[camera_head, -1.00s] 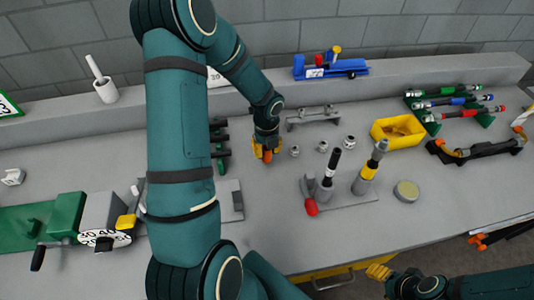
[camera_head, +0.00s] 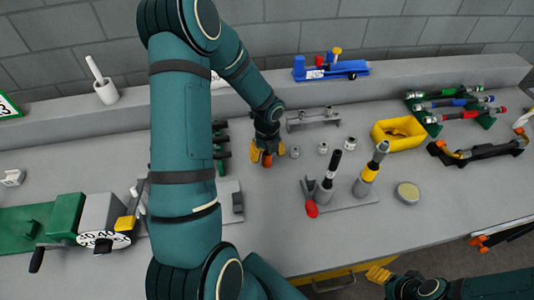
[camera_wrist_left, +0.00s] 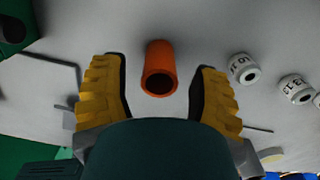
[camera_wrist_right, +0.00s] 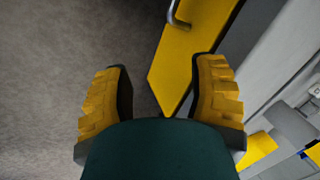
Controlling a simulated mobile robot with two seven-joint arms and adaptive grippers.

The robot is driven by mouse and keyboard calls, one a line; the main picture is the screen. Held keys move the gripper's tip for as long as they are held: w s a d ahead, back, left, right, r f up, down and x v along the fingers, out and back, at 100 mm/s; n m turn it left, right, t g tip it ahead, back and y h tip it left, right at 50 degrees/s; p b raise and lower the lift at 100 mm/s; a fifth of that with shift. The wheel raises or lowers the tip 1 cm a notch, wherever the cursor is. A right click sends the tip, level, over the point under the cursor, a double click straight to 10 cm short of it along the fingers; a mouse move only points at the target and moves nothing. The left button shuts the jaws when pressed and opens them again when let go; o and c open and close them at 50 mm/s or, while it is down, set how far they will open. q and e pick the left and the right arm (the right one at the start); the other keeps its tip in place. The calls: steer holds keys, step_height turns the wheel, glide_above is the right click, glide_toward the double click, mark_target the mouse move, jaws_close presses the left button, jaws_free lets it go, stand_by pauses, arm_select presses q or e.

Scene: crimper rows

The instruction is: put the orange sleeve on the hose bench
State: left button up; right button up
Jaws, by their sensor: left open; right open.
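The orange sleeve (camera_head: 267,160) is on the grey worktop, largely hidden by my left gripper in the head view. In the left wrist view the sleeve (camera_wrist_left: 160,57) shows as a short tube with its open end towards the camera. My left gripper (camera_head: 267,154) is open over it. The sleeve appears between the two yellow fingers (camera_wrist_left: 160,93), with visible gaps on both sides. My right gripper (camera_head: 378,273) is open and empty beyond the worktop's front edge. I cannot tell for sure which fixture is the hose bench.
Several numbered white collars (camera_head: 323,148) stand right of the left gripper. A green machine (camera_head: 65,218) stands left.

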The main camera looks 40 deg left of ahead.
arm_select(q)
step_height(320, 180, up, 12)
steer(key=p, duration=0.2)
steer(key=shift+f, duration=0.15)
stand_by(0.5)
